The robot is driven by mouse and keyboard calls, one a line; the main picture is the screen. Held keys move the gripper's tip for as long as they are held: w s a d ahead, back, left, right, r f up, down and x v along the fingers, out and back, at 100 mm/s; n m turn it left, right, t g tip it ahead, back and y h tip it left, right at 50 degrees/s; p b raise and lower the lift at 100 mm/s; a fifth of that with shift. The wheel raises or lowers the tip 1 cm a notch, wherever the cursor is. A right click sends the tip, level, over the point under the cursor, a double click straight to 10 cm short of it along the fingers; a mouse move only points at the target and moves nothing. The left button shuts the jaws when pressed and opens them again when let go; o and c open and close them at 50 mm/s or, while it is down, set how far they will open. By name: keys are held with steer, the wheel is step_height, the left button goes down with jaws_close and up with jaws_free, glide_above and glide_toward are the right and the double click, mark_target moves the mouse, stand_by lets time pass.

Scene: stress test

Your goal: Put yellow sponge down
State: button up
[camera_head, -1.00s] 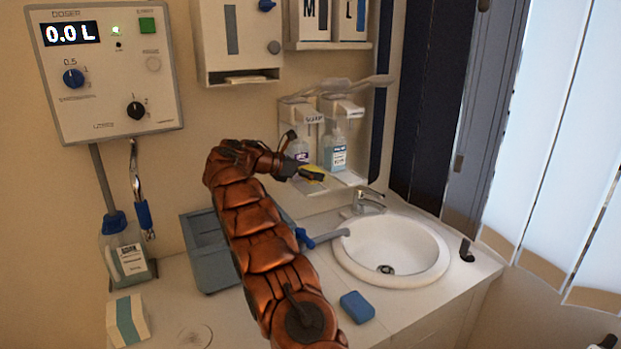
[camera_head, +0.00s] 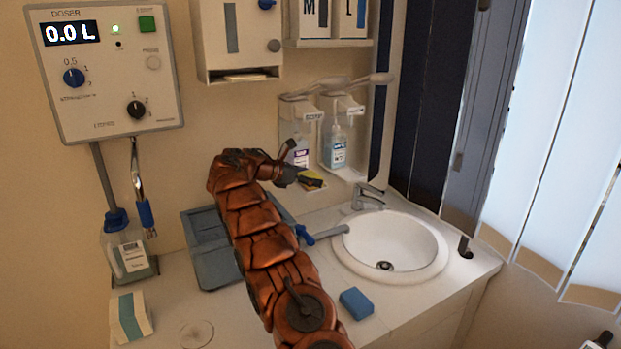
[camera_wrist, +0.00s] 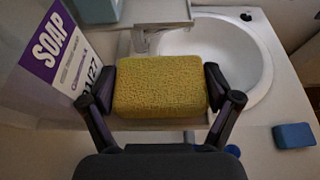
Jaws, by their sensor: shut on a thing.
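The yellow sponge (camera_wrist: 160,85) is between the fingers of my gripper (camera_wrist: 160,88) in the wrist view, and the fingers press on its left and right sides. In the head view my gripper (camera_head: 300,179) is beside the soap dispensers at the wall, left of the tap.
A soap bottle (camera_head: 299,150) and a second bottle (camera_head: 335,148) hang close by. The white sink (camera_head: 392,243) and tap (camera_head: 368,196) are to the right. A blue sponge (camera_head: 357,303) lies on the counter.

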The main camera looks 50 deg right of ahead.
steer(key=o, duration=0.7)
steer(key=shift+f, duration=0.1)
steer(key=v, duration=1.2)
steer(key=shift+r, duration=0.25)
steer(key=shift+a, duration=0.1)
